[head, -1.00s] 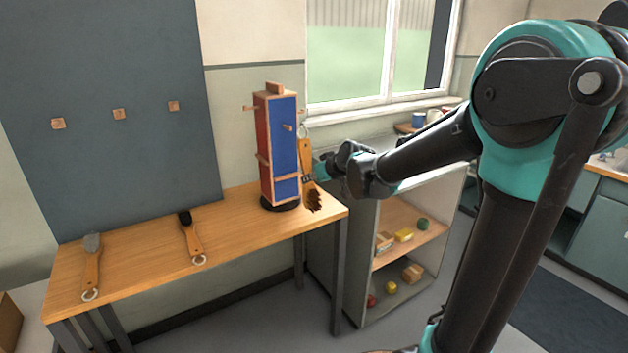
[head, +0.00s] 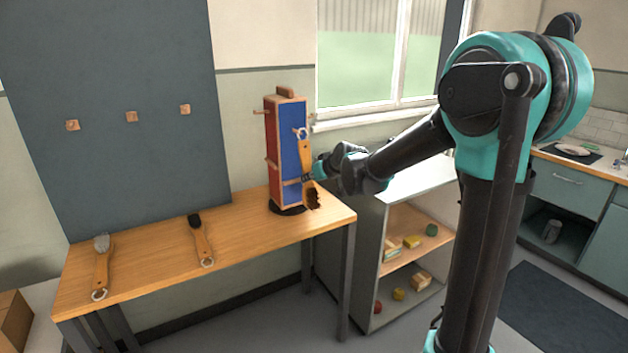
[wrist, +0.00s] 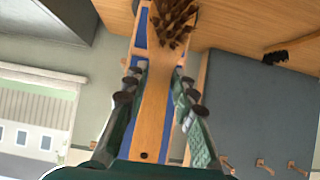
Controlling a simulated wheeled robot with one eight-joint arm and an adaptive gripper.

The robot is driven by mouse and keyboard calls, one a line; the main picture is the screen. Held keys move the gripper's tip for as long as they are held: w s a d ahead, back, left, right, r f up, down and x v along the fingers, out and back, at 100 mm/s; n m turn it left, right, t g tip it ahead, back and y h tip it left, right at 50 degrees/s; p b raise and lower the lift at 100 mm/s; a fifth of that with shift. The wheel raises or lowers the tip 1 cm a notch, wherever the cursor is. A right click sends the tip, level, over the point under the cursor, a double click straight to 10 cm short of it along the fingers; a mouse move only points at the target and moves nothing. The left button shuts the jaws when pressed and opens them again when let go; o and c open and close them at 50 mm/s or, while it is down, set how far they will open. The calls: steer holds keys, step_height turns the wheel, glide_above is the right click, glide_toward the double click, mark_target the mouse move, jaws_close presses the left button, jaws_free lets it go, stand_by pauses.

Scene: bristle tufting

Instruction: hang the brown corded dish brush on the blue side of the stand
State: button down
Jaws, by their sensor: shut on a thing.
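The brown dish brush (head: 306,160) hangs bristles down in my gripper (head: 313,172), which is shut on its wooden handle. In the wrist view the handle runs between the fingers (wrist: 158,85), with brown bristles (wrist: 174,22) at the top. The stand (head: 288,150) stands upright on the table, with a red side on the left and a blue side facing right. The brush is in front of the blue side. Its pale cord loop (head: 301,133) is at the height of the blue side's upper peg; I cannot tell whether it is around the peg.
A grey-bristled brush (head: 102,266) and a black-bristled brush (head: 201,241) lie on the wooden table (head: 150,262). A dark board with several wooden pegs (head: 128,116) stands behind. A shelf unit (head: 405,245) with small blocks stands right of the table.

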steer(key=shift+w+a+f, duration=0.1)
steer(key=shift+w+a, duration=0.5)
steer(key=shift+w, duration=0.3)
steer(key=shift+w+a+f, duration=0.25)
steer(key=shift+w, duration=0.15)
steer(key=c, duration=1.2)
jaws_free()
steer(key=shift+o, duration=0.2)
steer(key=shift+v, duration=3.4)
steer(key=shift+s, duration=0.1)
